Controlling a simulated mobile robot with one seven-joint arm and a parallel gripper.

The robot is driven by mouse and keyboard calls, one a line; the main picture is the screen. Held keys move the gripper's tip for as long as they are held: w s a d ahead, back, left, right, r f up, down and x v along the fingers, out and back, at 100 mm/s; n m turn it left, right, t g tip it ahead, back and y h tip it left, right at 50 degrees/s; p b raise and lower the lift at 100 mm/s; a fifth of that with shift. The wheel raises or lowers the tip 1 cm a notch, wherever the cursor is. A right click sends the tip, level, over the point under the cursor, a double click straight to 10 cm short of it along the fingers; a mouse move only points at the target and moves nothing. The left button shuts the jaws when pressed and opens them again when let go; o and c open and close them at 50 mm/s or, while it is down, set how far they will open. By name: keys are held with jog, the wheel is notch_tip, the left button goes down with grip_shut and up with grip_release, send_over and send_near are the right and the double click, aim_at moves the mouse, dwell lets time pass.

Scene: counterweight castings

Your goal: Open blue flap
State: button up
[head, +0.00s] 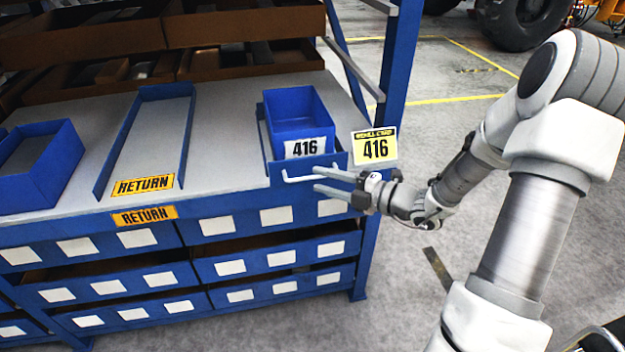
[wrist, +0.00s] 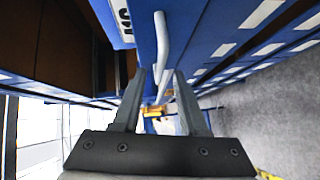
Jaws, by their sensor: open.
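The blue flap (head: 336,160) is upright at the front end of the lane marked 416, with a white bar handle (head: 298,178) across its face. A blue bin (head: 298,112) labelled 416 stands in the lane behind it. My gripper (head: 317,179) is open in front of the flap, its fingertips close to the right part of the handle. In the wrist view the handle (wrist: 161,40) runs lengthwise between the two fingertips (wrist: 158,78), and the flap (wrist: 144,30) is to its left. I cannot tell whether the fingers touch the handle.
A yellow 416 card (head: 376,147) hangs by the blue rack post (head: 396,75), just right of the flap. An empty RETURN lane (head: 150,130) and another blue bin (head: 38,165) are to the left. Labelled drawers (head: 245,222) lie below.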

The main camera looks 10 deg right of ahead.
aim_at(313, 176)
jog(key=shift+x, duration=1.7)
grip_shut()
